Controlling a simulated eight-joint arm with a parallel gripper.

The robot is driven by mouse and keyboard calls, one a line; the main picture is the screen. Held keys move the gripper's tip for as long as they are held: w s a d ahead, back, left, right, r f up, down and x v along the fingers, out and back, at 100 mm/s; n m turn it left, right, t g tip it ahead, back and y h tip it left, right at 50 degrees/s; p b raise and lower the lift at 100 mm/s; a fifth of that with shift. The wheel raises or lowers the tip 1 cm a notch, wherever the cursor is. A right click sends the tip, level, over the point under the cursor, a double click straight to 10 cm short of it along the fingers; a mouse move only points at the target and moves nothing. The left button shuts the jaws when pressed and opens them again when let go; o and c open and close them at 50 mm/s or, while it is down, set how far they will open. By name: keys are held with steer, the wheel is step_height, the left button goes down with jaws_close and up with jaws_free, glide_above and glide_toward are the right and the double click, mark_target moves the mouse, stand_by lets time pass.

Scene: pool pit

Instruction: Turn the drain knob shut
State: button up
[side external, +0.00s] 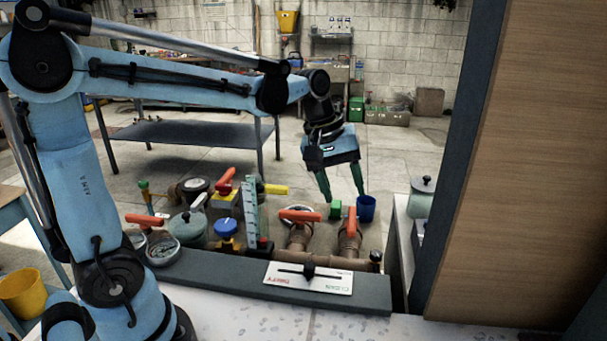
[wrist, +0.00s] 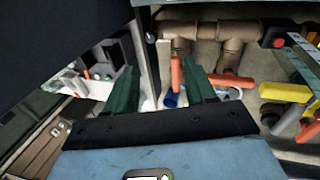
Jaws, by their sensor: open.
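Two orange valve handles sit on brown pipes, a left one (side external: 300,215) and a right one (side external: 349,223). A blue round knob (side external: 226,227) stands further left, among other valves. I cannot read which of these is the drain knob. My gripper (side external: 344,196) points down, open and empty, with green fingers spread above and behind the right handle. In the wrist view my gripper (wrist: 160,66) has one orange handle (wrist: 176,75) showing between its fingers, close to one of them, and another (wrist: 232,81) outside them. No contact is visible.
A slider plate (side external: 308,277) lies in front. A wooden panel (side external: 520,170) blocks the right.

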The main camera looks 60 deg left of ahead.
mark_target(376, 253)
steer(key=w+a+f+n+g+h, duration=0.2)
steer(key=w+f+n+g, duration=0.1)
steer(key=w+f+n, duration=0.5)
steer(key=shift+m+h, duration=0.3)
steer(key=x, duration=0.6)
steer(key=d+x, duration=0.1)
steer(key=x, duration=0.3)
steer(key=shift+w+d+r, duration=0.1)
steer(key=shift+w+r, duration=0.05)
steer(key=shift+r, duration=0.1)
steer(key=shift+c, duration=0.5)
jaws_close()
